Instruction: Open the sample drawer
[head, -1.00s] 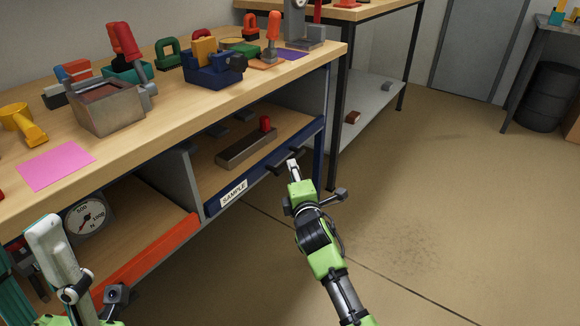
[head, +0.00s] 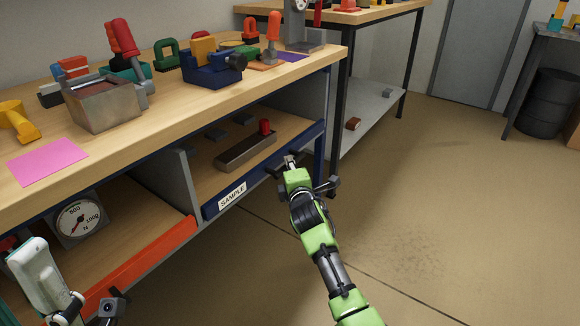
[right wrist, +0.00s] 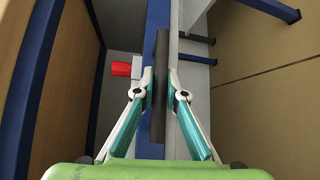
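The sample drawer (head: 265,174) has a blue front with a white "SAMPLE" label and sits under the workbench. It shows little or no gap from the bench; I cannot tell how far out it stands. Its dark bar handle (right wrist: 161,105) lies between the fingers of my right gripper (right wrist: 160,80). The fingers are close against both sides of the bar and appear shut on it. In the head view my right gripper (head: 289,162) is at the handle's place. My left gripper (head: 32,262) is at the lower left, partly cut off, away from this drawer.
A metal bar with a red knob (head: 265,127) and grey blocks lie behind the blue front. A red-orange front (head: 150,255) and a dial gauge (head: 79,222) are at left. Tools crowd the workbench (head: 130,150). The floor (head: 430,210) at right is clear.

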